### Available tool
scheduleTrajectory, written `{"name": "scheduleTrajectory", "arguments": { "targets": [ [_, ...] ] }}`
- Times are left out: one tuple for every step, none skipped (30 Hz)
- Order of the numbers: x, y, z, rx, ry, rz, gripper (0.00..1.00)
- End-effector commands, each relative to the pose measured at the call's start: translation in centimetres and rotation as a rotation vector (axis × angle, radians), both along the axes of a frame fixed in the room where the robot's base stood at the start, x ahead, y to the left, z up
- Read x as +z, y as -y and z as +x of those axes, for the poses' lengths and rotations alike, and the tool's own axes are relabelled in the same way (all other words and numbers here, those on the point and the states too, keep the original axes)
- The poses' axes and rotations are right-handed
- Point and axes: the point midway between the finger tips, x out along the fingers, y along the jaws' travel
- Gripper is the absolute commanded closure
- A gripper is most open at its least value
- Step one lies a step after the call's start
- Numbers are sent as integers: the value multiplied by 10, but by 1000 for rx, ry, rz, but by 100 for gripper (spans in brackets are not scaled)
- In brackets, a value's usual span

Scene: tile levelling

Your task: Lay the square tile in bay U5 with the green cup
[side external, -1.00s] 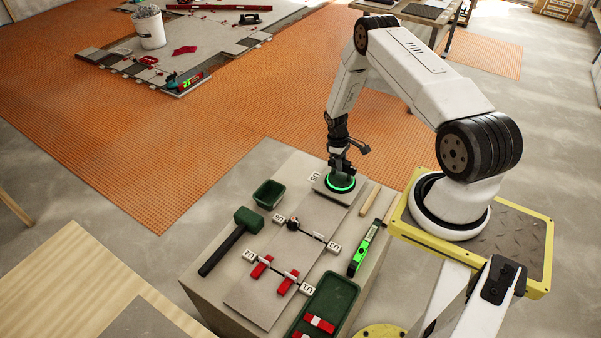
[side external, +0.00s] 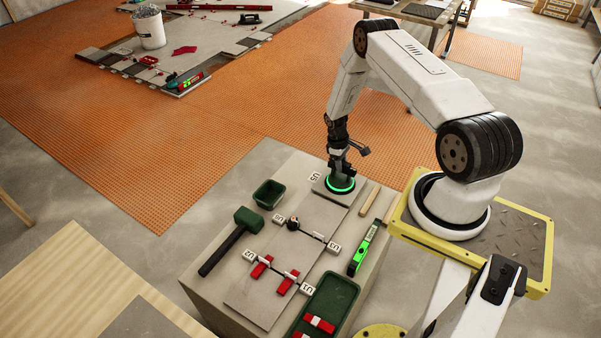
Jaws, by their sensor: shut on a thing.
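My gripper (side external: 338,160) is shut on the green cup (side external: 340,185), a round suction cup with a bright green ring, at the far end of the work table. The cup sits on a grey square tile (side external: 324,191), which shows around its rim beside the U5 label (side external: 314,176). The tile lies at the far end of a row of larger grey tiles (side external: 318,216). I cannot tell whether it rests fully flat or is slightly raised. The fingertips are small and partly hidden.
Red wedges (side external: 285,284) and clips sit across a nearer joint. A black-handled mallet (side external: 228,240) and a green bin (side external: 269,194) lie left of the row.

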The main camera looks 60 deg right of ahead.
Motion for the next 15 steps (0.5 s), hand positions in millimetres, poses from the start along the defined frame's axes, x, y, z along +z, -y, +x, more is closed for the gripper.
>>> {"name": "scheduleTrajectory", "arguments": {
  "targets": [
    [0,1,1,0,2,-2,100],
    [0,1,1,0,2,-2,100],
    [0,1,1,0,2,-2,100],
    [0,1,1,0,2,-2,100],
    [-1,1,1,0,2,-2,100],
    [-1,1,1,0,2,-2,100],
    [-1,1,1,0,2,-2,100],
    [-2,1,1,0,2,-2,100],
    [-2,1,1,0,2,-2,100],
    [-2,1,1,0,2,-2,100],
    [-2,1,1,0,2,-2,100],
    [-3,1,1,0,2,-2,100],
    [-3,1,1,0,2,-2,100],
    [-3,1,1,0,2,-2,100],
    [-4,1,1,0,2,-2,100]
  ]
}}
